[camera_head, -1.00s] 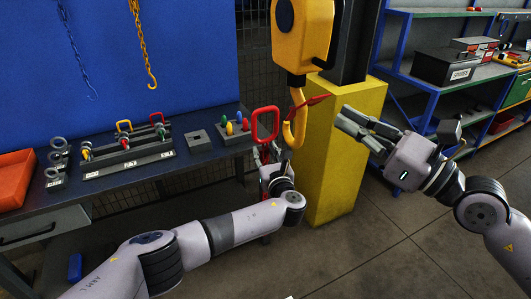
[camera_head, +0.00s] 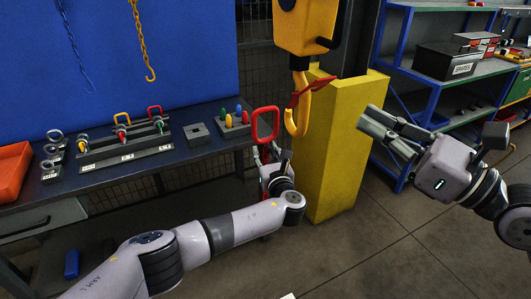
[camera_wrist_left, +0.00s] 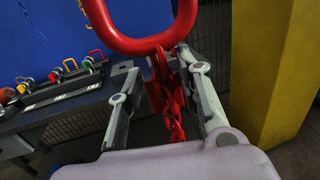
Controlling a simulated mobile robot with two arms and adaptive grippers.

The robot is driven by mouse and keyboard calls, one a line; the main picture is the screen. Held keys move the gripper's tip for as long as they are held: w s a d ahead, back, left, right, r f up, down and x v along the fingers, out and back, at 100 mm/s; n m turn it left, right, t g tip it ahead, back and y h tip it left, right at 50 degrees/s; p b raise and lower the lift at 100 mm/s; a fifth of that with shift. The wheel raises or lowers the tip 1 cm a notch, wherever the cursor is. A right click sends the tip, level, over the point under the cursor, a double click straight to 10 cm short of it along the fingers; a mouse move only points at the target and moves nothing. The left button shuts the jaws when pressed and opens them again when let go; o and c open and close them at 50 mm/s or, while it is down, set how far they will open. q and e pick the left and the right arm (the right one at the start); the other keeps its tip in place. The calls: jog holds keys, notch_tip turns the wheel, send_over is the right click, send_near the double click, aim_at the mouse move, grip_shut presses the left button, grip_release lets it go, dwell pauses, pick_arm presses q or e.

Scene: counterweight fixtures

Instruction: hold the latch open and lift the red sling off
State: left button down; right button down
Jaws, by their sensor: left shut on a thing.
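The red sling has a rounded red ring (camera_head: 265,125) and a red chain (camera_wrist_left: 171,110) hanging below it. My left gripper (camera_head: 272,156) is shut on the sling just under the ring, as the left wrist view shows. The ring stands upright to the left of the yellow hook (camera_head: 301,122) and looks apart from it. The red latch (camera_head: 312,90) lies across the hook's upper part, its free end pointing up to the right. My right gripper (camera_head: 373,130) is right of the hook, clear of the latch; whether its fingers are open is unclear.
A yellow pillar (camera_head: 345,150) stands close behind the hook. The yellow hoist body (camera_head: 302,25) hangs above. A dark workbench (camera_head: 170,160) with shackles and coloured pegs is at left. Blue-framed shelves (camera_head: 430,90) stand behind my right gripper.

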pick_arm(q)
jog(key=shift+r, duration=0.25)
jog(key=shift+w+a+r+p, duration=0.1)
jog(key=shift+w+r+p, duration=0.3)
jog(key=shift+r, duration=0.35)
jog(key=shift+w+a+r+p, duration=0.15)
jog(key=shift+w+r+p, duration=0.1)
jog(key=shift+r+p, duration=0.4)
jog(key=shift+w+a+r+p, duration=0.1)
jog(key=shift+w+r+p, duration=0.2)
jog(key=shift+r, duration=0.6)
